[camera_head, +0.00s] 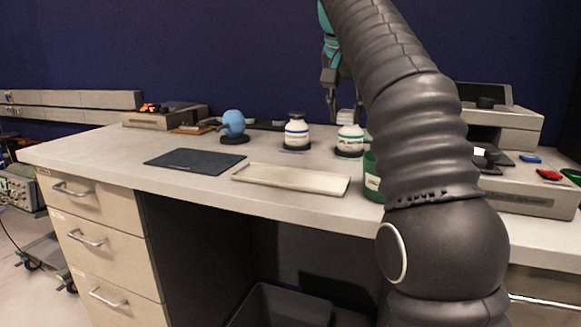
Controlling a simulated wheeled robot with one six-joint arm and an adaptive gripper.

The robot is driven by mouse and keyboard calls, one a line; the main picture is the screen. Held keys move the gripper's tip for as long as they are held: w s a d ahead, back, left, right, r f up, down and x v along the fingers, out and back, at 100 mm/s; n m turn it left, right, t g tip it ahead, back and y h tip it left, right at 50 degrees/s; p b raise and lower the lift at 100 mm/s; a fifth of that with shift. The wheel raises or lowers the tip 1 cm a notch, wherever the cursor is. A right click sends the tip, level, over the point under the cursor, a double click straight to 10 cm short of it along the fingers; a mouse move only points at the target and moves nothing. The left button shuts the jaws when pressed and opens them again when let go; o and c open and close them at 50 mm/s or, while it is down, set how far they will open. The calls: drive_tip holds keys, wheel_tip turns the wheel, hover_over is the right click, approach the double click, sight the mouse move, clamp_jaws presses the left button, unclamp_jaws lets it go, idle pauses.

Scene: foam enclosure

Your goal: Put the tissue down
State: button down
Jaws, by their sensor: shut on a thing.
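My gripper (333,112) points down above the back of the workbench, between the two white bottles, partly covered by my arm. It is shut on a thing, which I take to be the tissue. A small pale piece (346,116) shows just right of the fingertips, above the right-hand bottle. It is too small and too covered for me to tell its shape or whether it touches the bottle.
On the bench (222,190) are a dark mat (195,161), a shallow pale tray (290,179), a blue rounded object (233,123), a left bottle (296,132), a right bottle (350,138) and a green container (373,180). Equipment (525,190) stands at right. The front edge is clear.

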drive_tip(key=shift+w+a, duration=0.2)
hover_over(290, 179)
drive_tip(key=s, duration=0.1)
drive_tip(key=f, duration=0.7)
drive_tip(key=shift+a, duration=0.2)
drive_tip(key=shift+f+b, duration=0.85)
drive_tip(key=shift+f, duration=1.1)
drive_tip(key=shift+f, duration=0.1)
drive_tip(key=c, duration=0.8)
unclamp_jaws()
drive_tip(key=shift+o, duration=0.2)
drive_tip(key=p+v, duration=0.1)
drive_tip(key=v, duration=1.1)
drive_tip(key=shift+p, duration=0.35)
